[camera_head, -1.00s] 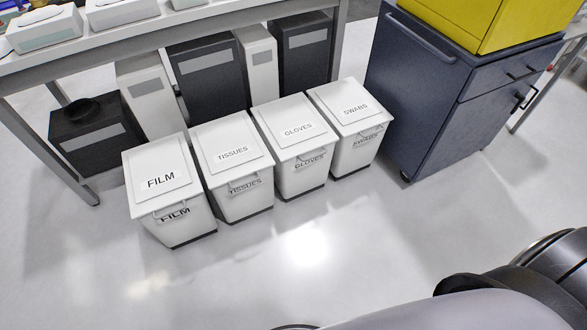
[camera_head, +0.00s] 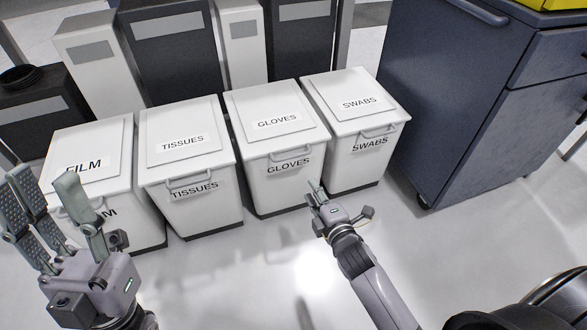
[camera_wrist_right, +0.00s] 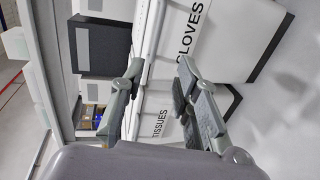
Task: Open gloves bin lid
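The white gloves bin (camera_head: 285,185) stands third from the left in the bin row, upright, in the head view. Its lid (camera_head: 278,108) is shut, with a bar handle (camera_head: 289,154) at the front edge. The bin also shows sideways in the right wrist view (camera_wrist_right: 225,30). My right gripper (camera_head: 315,184) is low in front of the gloves bin's right side, below the handle. Its fingers are apart and empty in the wrist view (camera_wrist_right: 161,64). My left gripper (camera_head: 45,182) is open and empty in front of the film bin, hiding part of its label.
The film (camera_head: 75,145), tissues (camera_head: 175,130) and swabs (camera_head: 350,98) bins stand close beside it, lids shut. Taller dark and white bins (camera_head: 175,50) stand behind. A dark blue cabinet (camera_head: 460,110) stands to the right. The floor in front is clear.

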